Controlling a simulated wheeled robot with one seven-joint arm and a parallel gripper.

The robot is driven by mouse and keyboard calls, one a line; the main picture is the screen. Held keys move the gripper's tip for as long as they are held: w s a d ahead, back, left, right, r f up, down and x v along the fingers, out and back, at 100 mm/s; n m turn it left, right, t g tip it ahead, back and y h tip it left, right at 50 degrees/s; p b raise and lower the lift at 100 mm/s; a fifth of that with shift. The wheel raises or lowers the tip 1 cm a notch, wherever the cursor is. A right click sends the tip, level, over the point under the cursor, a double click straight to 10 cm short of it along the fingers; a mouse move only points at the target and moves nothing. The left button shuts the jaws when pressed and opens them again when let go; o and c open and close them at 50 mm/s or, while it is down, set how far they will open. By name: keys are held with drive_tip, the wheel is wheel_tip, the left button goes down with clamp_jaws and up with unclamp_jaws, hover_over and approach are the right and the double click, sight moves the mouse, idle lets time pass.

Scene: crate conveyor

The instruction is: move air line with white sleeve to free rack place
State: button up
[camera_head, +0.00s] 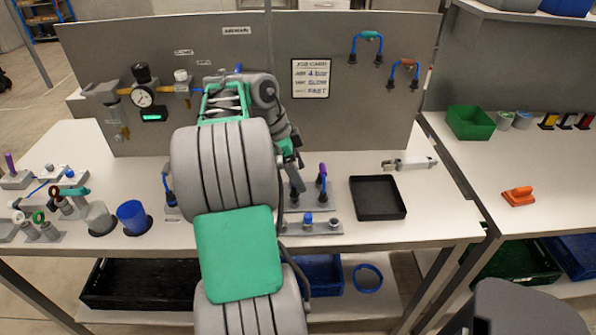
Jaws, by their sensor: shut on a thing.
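My gripper (295,188) points down just above the bench, left of an upright air line with a purple sleeve (322,172). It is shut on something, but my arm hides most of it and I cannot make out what. No white sleeve on an air line shows clearly. Two blue air lines hang on the grey back panel (210,47): one with a teal sleeve (369,35) and one with an orange-brown sleeve (404,62). Part of another blue line (168,185) shows left of my arm, its upper part hidden.
A grey fixture with a blue knob (308,218) sits below my gripper. A black tray (378,198) is to the right, with a grey tool (409,162) behind it. A blue cup (134,219) and small fittings are at left. A gauge (143,97) is on the panel.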

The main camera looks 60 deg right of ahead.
drive_tip(key=shift+f+b, duration=0.5)
drive_tip(key=shift+f, duration=0.05)
idle(0.4)
drive_tip(key=shift+f+b, duration=0.3)
idle(0.3)
drive_tip(key=o, duration=1.4)
drive_tip(key=shift+c, duration=0.2)
drive_tip(key=shift+o, duration=0.4)
drive_tip(key=shift+r, duration=0.1)
drive_tip(key=shift+r+p, duration=2.85)
drive_tip(key=shift+r, duration=0.05)
